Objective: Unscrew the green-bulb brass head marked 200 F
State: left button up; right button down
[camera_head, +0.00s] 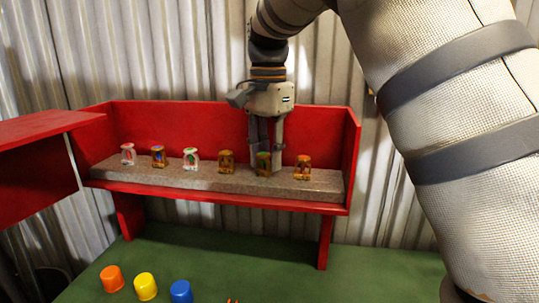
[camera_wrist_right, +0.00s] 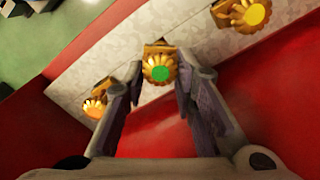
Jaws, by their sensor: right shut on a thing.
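The green-bulb brass head (camera_head: 263,164) stands on a grey stone-like ledge (camera_head: 215,184) inside the red cabinet. In the right wrist view its ridged gold top with a green centre (camera_wrist_right: 159,72) faces the camera. My right gripper (camera_head: 264,150) reaches down from above and is shut on this head, with a finger on either side near the tips. The fingers also show in the wrist view (camera_wrist_right: 160,80). The head looks upright and still on the ledge. No 200 F marking is legible. My left gripper is not in view.
A brass head (camera_head: 226,161) and another brass head (camera_head: 303,167) flank it closely. Orange (camera_head: 112,279), yellow (camera_head: 146,287) and blue (camera_head: 181,291) cups stand on the green surface. The red back wall (camera_head: 180,116) is close.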

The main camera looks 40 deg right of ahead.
jog(key=shift+f, duration=0.2)
jog(key=n, duration=0.6)
jog(key=shift+w+a, duration=0.15)
jog(key=shift+w, duration=0.15)
jog(key=c, duration=1.3)
grip_release()
jog(key=shift+r, duration=0.1)
